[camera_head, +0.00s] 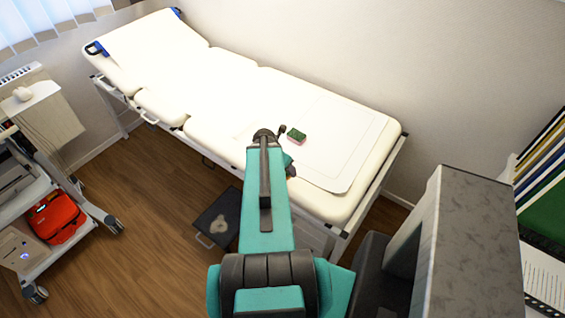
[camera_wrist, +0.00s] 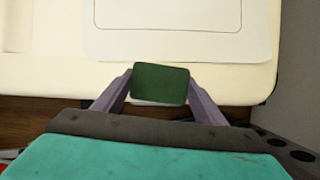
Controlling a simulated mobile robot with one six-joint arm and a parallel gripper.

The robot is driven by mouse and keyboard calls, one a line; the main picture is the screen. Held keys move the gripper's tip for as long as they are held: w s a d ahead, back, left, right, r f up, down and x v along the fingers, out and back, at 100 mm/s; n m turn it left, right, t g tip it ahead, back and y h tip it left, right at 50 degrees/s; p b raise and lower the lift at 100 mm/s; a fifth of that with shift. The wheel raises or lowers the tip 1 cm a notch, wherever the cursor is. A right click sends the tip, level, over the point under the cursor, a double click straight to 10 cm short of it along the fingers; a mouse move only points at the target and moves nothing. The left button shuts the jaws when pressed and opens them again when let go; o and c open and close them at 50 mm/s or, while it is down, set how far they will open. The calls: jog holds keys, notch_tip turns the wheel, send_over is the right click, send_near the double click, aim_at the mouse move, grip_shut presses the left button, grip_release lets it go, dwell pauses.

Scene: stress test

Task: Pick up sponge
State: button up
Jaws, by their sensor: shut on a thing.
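The sponge (camera_wrist: 160,84) has a dark green face and sits between the two fingers of my gripper (camera_wrist: 160,88) in the wrist view. Both fingers touch its sides, so my gripper is shut on it. In the head view the sponge (camera_head: 297,136) shows green on top with a pink lower edge, over the white examination bed (camera_head: 240,95). My arm hides most of my gripper there. I cannot tell how high the sponge is above the bed.
A white sheet (camera_head: 345,150) lies on the bed's near end. A dark step (camera_head: 218,220) stands on the wooden floor beside the bed. A cart with a red case (camera_head: 58,217) is at the left. Shelved binders (camera_head: 545,165) are at the right.

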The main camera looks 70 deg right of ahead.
jog(key=shift+a+p, duration=0.25)
jog(key=shift+p, duration=0.1)
dwell(0.5)
